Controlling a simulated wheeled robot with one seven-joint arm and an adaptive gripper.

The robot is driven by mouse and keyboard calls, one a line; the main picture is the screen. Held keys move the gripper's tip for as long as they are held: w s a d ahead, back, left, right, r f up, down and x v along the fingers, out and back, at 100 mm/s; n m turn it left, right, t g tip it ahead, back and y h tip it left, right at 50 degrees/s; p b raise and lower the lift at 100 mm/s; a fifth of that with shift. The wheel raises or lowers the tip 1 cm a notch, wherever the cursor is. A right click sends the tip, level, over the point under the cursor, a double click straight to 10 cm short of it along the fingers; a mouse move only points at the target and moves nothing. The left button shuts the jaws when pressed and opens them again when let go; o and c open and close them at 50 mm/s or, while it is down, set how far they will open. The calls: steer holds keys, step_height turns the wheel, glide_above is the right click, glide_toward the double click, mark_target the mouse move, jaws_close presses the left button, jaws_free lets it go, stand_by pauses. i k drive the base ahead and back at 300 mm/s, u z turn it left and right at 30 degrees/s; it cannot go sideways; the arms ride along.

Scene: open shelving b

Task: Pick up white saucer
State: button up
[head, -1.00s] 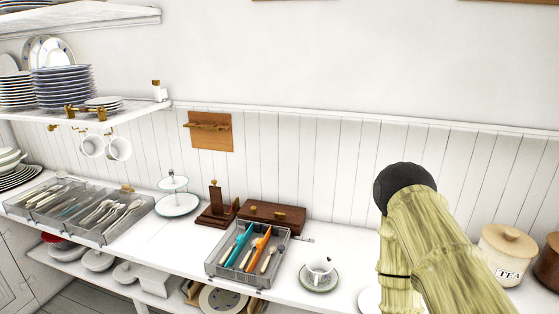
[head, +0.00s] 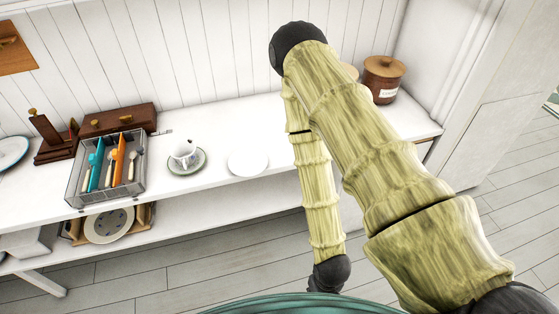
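A plain white saucer (head: 248,162) lies flat on the white counter, in the middle of the head view. It is empty, and nothing covers it. A second saucer, greenish-rimmed (head: 188,166), lies to its left with a white cup (head: 184,150) standing on it. My bamboo-textured arm rises to the right of the white saucer, apart from it in the picture. My gripper is not visible in the head view.
A cutlery tray (head: 110,197) with blue and orange handles stands left of the cup, before a dark wooden box (head: 118,120). A brown lidded canister (head: 384,80) stands at the back right. Bare counter (head: 215,110) lies behind the saucers.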

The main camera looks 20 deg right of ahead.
mark_target(246, 162)
steer(key=z, duration=2.8)
steer(key=k, duration=1.6)
steer(key=u, duration=1.45)
steer(key=i, duration=0.5)
